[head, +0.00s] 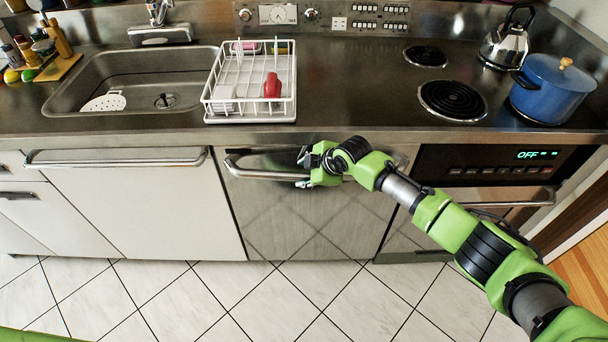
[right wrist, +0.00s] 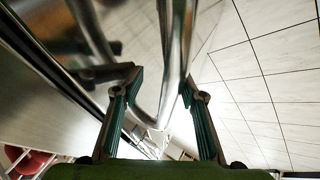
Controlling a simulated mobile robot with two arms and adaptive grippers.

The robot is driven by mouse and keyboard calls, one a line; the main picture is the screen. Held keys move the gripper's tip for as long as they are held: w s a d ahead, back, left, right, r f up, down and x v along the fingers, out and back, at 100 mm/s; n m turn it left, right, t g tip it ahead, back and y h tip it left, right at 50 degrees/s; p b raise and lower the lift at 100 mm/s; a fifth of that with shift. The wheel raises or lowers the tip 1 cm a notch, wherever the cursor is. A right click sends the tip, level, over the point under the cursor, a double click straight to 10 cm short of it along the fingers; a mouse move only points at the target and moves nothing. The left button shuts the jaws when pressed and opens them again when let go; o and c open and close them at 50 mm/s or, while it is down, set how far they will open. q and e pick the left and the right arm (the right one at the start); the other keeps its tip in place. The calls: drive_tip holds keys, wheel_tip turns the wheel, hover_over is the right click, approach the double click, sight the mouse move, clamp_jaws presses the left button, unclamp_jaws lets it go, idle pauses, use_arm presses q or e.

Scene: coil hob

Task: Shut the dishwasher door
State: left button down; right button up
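The dishwasher door (head: 300,215) is the brushed-steel front below the dish rack, with a long bar handle (head: 255,175) near its top. It stands upright or nearly so; I cannot tell whether a small gap remains at its top edge. My left gripper is out of view.
A steel counter above holds a white dish rack (head: 250,112) with a red cup (head: 272,86), a sink (head: 130,75), a kettle (head: 507,42) and a blue pot (head: 552,88). An oven (head: 500,168) is to the right, a white cabinet (head: 135,210) to the left. The tiled floor is clear.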

drive_tip(key=shift+s, duration=0.1)
idle(0.3)
drive_tip(key=v, duration=1.2)
idle(0.3)
